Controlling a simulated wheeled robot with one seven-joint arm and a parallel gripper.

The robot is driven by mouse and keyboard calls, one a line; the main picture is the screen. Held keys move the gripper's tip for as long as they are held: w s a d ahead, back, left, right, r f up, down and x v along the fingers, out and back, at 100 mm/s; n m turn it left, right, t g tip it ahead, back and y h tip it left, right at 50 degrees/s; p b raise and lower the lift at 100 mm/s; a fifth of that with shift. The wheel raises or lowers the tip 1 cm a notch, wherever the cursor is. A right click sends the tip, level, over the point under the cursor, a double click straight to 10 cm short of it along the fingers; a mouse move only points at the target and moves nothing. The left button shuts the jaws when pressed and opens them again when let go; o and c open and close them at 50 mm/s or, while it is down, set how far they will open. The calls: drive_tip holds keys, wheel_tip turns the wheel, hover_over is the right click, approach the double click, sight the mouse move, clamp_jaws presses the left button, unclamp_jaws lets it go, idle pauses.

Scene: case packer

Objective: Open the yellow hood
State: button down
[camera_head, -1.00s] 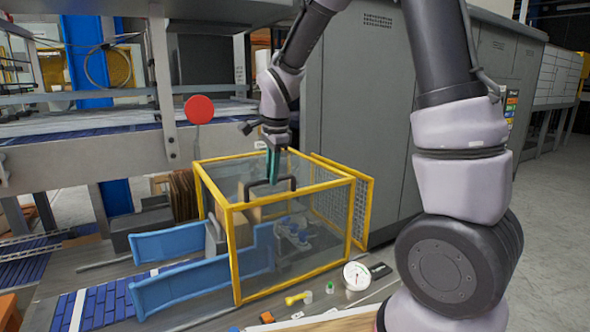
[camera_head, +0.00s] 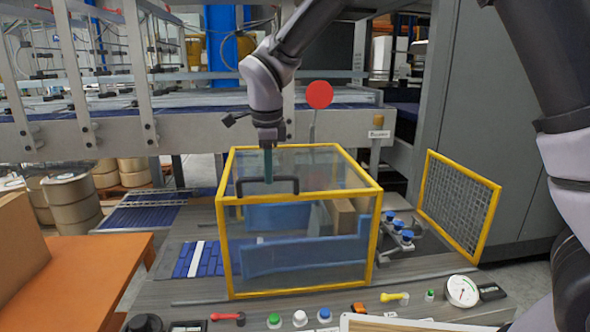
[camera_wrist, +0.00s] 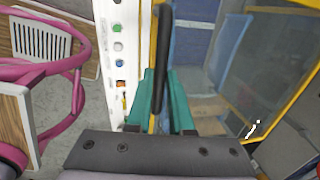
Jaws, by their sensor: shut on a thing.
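The yellow hood (camera_head: 299,295) is a clear-panelled box with a yellow frame. In the head view it stands over the blue guide rails (camera_head: 300,257), left of the blue-knobbed part. Its black handle (camera_head: 285,186) is on the top near the left front. My gripper (camera_head: 268,178) comes down from above and is shut on this handle. In the wrist view the teal fingers of my gripper (camera_wrist: 160,88) lie on both sides of the dark handle bar (camera_wrist: 162,45). Part of the yellow frame (camera_wrist: 290,97) shows at the right there.
A yellow-framed mesh guard (camera_head: 458,203) stands to the right, apart from the hood. The blue-knobbed part (camera_head: 399,233) lies uncovered between them. A red disc (camera_head: 319,95) stands behind the hood. Buttons and a gauge (camera_head: 462,291) line the front edge. An orange table (camera_head: 85,270) is at the left.

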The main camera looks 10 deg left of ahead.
drive_tip(key=shift+s+a, duration=0.3)
drive_tip(key=shift+a, duration=0.6)
drive_tip(key=c, duration=0.8)
unclamp_jaws()
wheel_tip(320, 180, up, 11)
drive_tip(key=s, duration=0.2)
drive_tip(key=shift+d+f, duration=0.15)
drive_tip(key=shift+d, duration=0.2)
